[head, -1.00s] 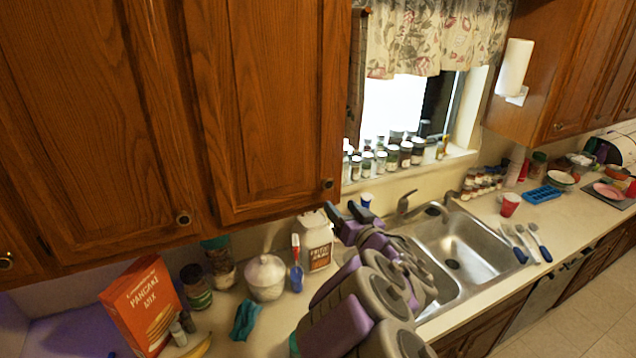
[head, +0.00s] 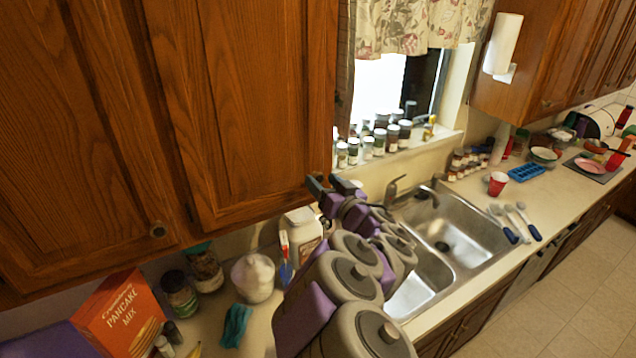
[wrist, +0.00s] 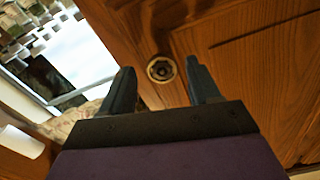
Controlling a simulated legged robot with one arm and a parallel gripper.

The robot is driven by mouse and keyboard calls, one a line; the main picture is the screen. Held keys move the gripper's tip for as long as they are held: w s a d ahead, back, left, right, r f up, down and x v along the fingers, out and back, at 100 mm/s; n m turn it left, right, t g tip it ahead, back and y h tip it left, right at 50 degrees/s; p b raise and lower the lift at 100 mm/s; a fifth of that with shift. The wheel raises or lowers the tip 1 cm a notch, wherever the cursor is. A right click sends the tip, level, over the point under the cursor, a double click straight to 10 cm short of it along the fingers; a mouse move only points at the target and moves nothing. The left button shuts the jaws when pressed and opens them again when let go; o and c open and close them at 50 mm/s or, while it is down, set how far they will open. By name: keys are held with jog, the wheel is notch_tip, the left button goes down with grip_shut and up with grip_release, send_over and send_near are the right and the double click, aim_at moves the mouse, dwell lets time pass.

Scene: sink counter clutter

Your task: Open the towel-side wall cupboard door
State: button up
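The near wooden wall cupboard has two shut doors in the head view. Its right door (head: 250,110) ends beside the window. In the wrist view the round knob (wrist: 161,69) of a wooden door (wrist: 225,60) shows between my two fingertips. My gripper (head: 333,184) is open at the lower right corner of that door, and its fingers hide the knob in the head view. Contact with the knob cannot be told. The left door's knob (head: 158,230) is in plain view. A paper towel roll (head: 503,43) hangs on the side of the far right wall cupboard (head: 545,65), which is shut.
Spice jars (head: 378,138) line the window sill. The sink (head: 455,240) lies right of my arm.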

jog(key=shift+d+r, duration=0.1)
jog(key=shift+d, duration=0.55)
jog(key=shift+c, duration=1.4)
jog(key=shift+s+a, duration=0.2)
jog(key=shift+a, duration=0.65)
jog(key=c, duration=0.4)
jog(key=shift+a, duration=0.1)
jog(key=shift+c, duration=1.1)
jog(key=shift+w+d, duration=0.15)
jog(key=shift+d, duration=0.1)
grip_shut()
jog(key=shift+f, duration=0.25)
